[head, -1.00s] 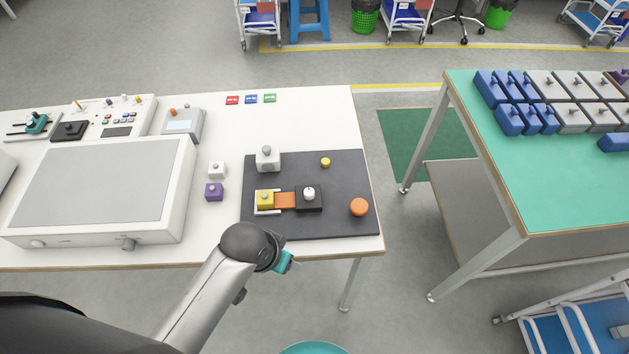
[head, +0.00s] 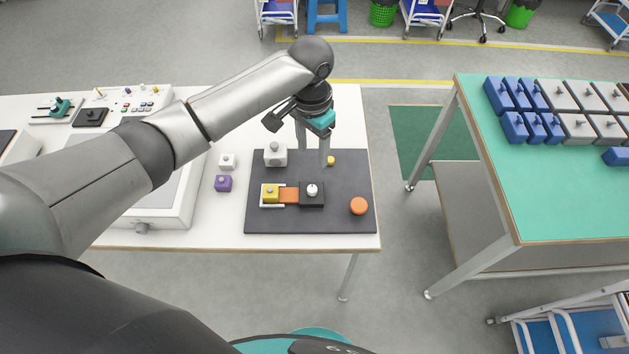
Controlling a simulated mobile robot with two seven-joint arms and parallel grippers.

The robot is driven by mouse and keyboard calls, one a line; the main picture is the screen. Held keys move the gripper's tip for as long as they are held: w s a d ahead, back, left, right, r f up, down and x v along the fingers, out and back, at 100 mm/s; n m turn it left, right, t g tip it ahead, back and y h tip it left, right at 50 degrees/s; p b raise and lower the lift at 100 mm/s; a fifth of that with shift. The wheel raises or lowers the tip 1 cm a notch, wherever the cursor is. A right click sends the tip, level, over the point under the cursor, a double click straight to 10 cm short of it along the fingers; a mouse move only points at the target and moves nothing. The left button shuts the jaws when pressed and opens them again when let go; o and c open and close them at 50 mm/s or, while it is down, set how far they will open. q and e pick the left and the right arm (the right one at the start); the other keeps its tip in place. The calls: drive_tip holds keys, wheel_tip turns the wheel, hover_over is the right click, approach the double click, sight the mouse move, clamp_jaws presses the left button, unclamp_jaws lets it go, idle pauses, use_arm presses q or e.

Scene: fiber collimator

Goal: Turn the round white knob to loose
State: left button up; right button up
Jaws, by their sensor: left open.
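The round white knob (head: 312,190) sits on top of a black block (head: 312,201) on the dark mat (head: 300,221). An orange piece (head: 289,196) and a yellow block (head: 271,195) in a pale holder are lined up to its left. My left gripper (head: 313,157) points down above the mat, its two pale fingers apart and empty. In the picture it lies just behind the knob, between the white block (head: 275,157) and the small yellow knob (head: 331,160). Its height above the mat is hard to tell. My right gripper is not in view.
An orange round button (head: 358,206) is at the mat's right. My left arm covers much of the equipment on the left. A green-topped table stands right, across a floor gap.

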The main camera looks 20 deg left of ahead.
sight(312, 188)
use_arm(q)
wheel_tip(312, 188, down, 15)
drive_tip(key=b, duration=0.3)
drive_tip(key=shift+w+a+b, duration=0.1)
drive_tip(key=shift+a+b, duration=0.05)
drive_tip(key=shift+b, duration=0.2)
drive_tip(key=shift+r, duration=0.1)
clamp_jaws()
idle(0.4)
